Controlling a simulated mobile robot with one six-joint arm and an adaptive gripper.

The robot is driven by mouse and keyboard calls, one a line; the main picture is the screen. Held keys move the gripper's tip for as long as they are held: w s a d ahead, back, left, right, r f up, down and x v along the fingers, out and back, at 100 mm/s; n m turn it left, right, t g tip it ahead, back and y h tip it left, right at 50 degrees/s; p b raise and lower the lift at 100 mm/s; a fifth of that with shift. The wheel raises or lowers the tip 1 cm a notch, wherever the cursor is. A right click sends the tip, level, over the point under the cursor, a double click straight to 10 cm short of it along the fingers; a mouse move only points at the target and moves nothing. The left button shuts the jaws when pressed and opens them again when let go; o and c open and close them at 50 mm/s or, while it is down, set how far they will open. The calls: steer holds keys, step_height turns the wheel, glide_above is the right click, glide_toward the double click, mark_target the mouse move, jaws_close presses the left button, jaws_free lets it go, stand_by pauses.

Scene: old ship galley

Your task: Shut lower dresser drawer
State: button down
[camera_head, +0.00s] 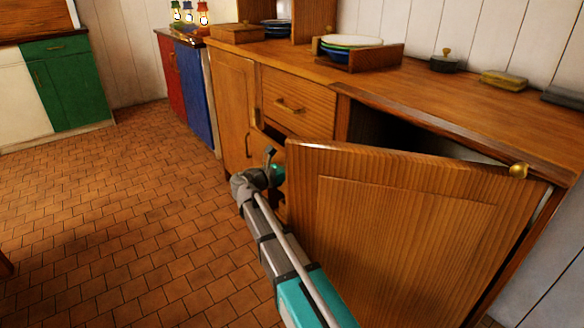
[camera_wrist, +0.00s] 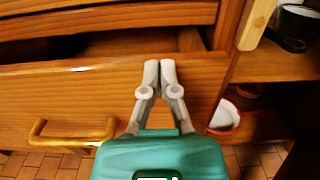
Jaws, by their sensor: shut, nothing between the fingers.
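The lower dresser drawer (camera_wrist: 50,95) stands partly open in the wrist view, with a dark gap and some of its inside showing behind the front. Its brass handle (camera_wrist: 72,137) is left of my gripper (camera_wrist: 160,72). My gripper is shut and empty, its fingertips overlapping the right part of the drawer front near its top edge. I cannot tell whether they touch it. In the head view the lower drawer is mostly hidden by my arm and the open cupboard door. The upper drawer (camera_head: 297,88) is shut, with a brass handle (camera_head: 289,105).
The cupboard door (camera_head: 400,235) stands open to the right of my arm, close to it. In the wrist view, a red-rimmed white dish (camera_wrist: 225,116) sits in the right compartment. A plate rack (camera_head: 368,57) stands on the dresser top. The tiled floor (camera_head: 130,210) at left is clear.

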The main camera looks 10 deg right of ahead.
steer(key=shift+a, duration=0.15)
steer(key=shift+a, duration=0.1)
steer(key=v, duration=1.3)
steer(key=shift+s+a, duration=0.25)
steer(key=shift+s, duration=0.1)
